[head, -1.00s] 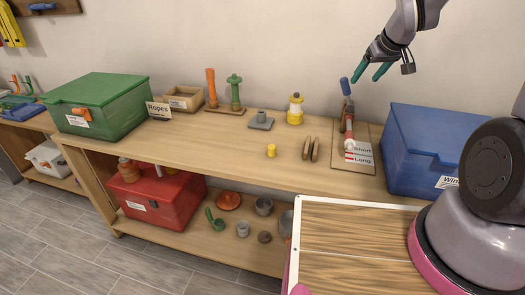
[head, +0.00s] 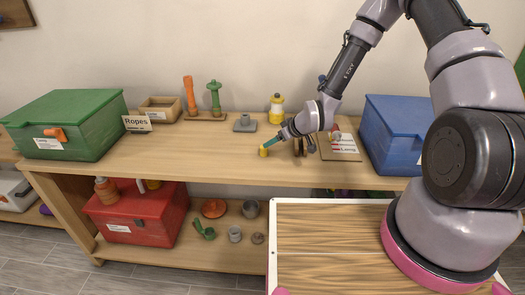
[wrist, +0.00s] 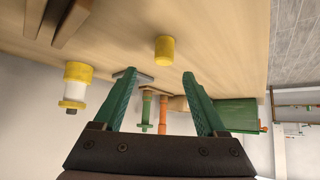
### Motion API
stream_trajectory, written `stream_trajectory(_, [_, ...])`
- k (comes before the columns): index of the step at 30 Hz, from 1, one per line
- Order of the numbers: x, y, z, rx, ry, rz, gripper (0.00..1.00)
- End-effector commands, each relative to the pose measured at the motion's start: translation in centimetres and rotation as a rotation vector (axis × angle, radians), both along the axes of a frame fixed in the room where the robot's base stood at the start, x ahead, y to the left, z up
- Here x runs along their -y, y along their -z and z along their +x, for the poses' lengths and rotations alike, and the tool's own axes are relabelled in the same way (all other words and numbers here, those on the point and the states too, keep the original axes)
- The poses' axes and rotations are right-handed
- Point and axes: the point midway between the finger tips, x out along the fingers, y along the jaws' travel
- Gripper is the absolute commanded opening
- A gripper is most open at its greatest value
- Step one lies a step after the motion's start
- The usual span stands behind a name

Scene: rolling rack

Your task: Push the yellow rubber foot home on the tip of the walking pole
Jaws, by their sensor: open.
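The yellow rubber foot (head: 263,151) is a small yellow cylinder standing on the bench top near its front edge. In the wrist view it (wrist: 164,49) appears just beyond the gap between my fingertips. My gripper (head: 269,143) has green fingers and is down close by the foot. The fingers (wrist: 159,75) are spread with nothing between them; I cannot tell if one touches the foot. What seems to be the walking pole is at the board marked "Long" (head: 340,150). Its blue end (head: 322,78) shows behind my arm, which hides most of it, and its tip is not clear.
Two wooden bars (wrist: 62,17) stand near the foot. A green box (head: 68,122) is left, a blue box (head: 392,130) right. Bench left of the foot is clear.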

Motion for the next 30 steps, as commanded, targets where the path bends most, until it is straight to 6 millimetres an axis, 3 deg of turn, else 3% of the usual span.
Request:
stream_trajectory(18, [-4.0, 5.3, 3.1, -0.002, 0.001, -0.001, 0.74])
stream_trajectory(27, [-4.3, 5.7, 3.4, -0.001, 0.000, -0.001, 0.74])
stream_trajectory(29, [-4.3, 5.7, 3.4, -0.001, 0.000, -0.001, 0.55])
stream_trajectory(30, [-4.3, 5.7, 3.4, -0.001, 0.000, -0.001, 0.39])
